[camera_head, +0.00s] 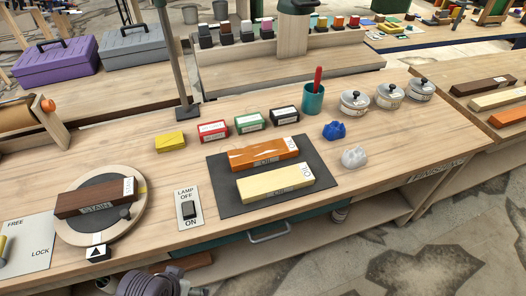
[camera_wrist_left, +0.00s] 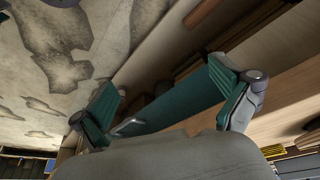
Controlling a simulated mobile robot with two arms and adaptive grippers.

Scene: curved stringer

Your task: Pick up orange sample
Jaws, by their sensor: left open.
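The orange sample (camera_head: 263,154) is a flat orange wooden block with a white OIL label on its right end. It lies on the dark mat (camera_head: 222,187), behind a pale yellow sample (camera_head: 273,183) also marked OIL. In the left wrist view my left gripper (camera_wrist_left: 168,100) is open, its two green-padded fingers wide apart with nothing held. The teal drawer (camera_wrist_left: 180,103) shows beyond the fingers, so the gripper is away from the samples. A grey round part of my arm shows at the bottom of the head view. My right gripper is not in view.
A dark brown sample (camera_head: 95,198) lies on a round turntable (camera_head: 131,221) at left. A lamp switch (camera_head: 188,208) is left of the mat. Small coloured boxes, a teal cup (camera_head: 313,99), lidded pots and blue (camera_head: 334,130) and white (camera_head: 354,157) crumpled lumps surround the mat.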

